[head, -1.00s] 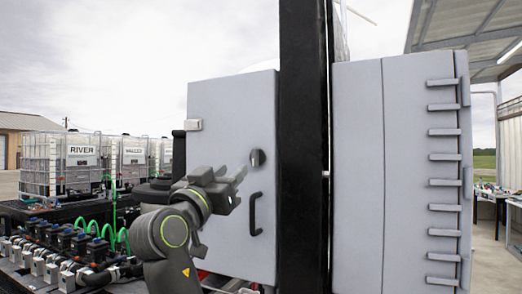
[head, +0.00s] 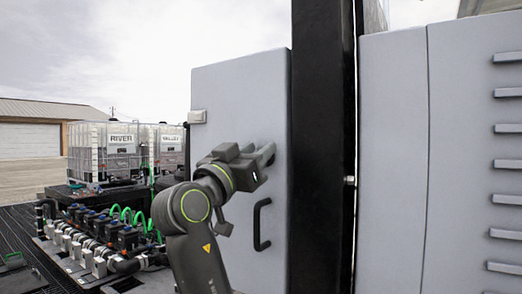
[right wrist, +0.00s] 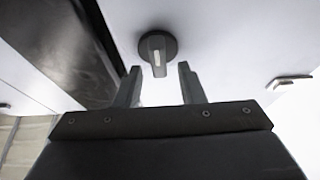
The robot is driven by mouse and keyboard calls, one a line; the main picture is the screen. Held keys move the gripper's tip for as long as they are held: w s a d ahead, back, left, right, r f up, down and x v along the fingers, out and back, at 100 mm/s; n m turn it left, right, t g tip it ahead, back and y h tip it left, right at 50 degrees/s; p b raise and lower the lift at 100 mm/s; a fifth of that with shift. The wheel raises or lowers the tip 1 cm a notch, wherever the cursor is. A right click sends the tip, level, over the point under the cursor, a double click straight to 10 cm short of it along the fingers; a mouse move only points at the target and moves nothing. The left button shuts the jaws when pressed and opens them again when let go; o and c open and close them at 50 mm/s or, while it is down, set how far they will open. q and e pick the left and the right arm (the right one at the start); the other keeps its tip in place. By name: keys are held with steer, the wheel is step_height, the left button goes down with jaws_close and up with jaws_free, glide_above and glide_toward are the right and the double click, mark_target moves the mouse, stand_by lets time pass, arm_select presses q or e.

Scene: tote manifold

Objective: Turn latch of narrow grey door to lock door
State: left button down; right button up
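The narrow grey door (head: 238,85) stands closed against a black post in the head view, with a black pull handle (head: 261,224) low on its right side. Its round dark latch (right wrist: 157,48) with a pale-marked knob shows in the right wrist view, just beyond and between the fingertips. My right gripper (head: 267,153) is at the door above the handle and hides the latch in the head view. In the right wrist view its two fingers (right wrist: 159,68) are apart with nothing between them. Contact with the latch cannot be made out. My left gripper is not in view.
The black post (head: 322,140) runs beside the door. A wider grey cabinet (head: 393,150) with several protruding bars stands at right. The manifold (head: 100,235) with green hoses lies low at left, and caged white totes (head: 105,150) stand behind it.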

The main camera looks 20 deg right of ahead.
steer(key=shift+a, duration=0.15)
steer(key=shift+s, duration=0.1)
steer(key=shift+c, duration=0.9)
jaws_close()
